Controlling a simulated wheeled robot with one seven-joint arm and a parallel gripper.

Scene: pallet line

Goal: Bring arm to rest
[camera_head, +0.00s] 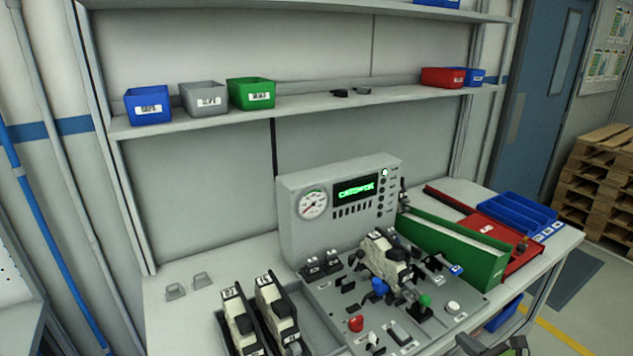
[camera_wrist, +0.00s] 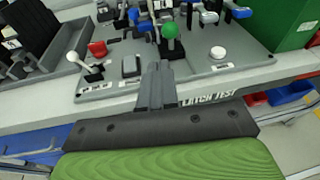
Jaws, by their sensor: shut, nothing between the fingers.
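My gripper (camera_wrist: 158,68) shows in the wrist view, with its two dark fingers together and nothing between them. It points toward the front edge of the grey test panel (camera_wrist: 188,75), over the bench front. I cannot tell whether the fingertips are clear of the panel's edge. In the head view, dark parts at the bottom right edge look like part of my arm; the fingers cannot be made out there. The test panel (camera_head: 330,308) carries a cream unit (camera_head: 384,258), a green knob (camera_head: 425,300), a red button (camera_head: 355,323) and several levers.
A gauge box (camera_head: 300,232) stands behind the panel. Two cream units (camera_head: 240,322) (camera_head: 275,308) sit in dark holders at left. A green bin (camera_head: 455,250), red tray (camera_head: 505,236) and blue tray (camera_head: 520,212) fill the bench's right. A shelf (camera_head: 300,104) with small bins runs above.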

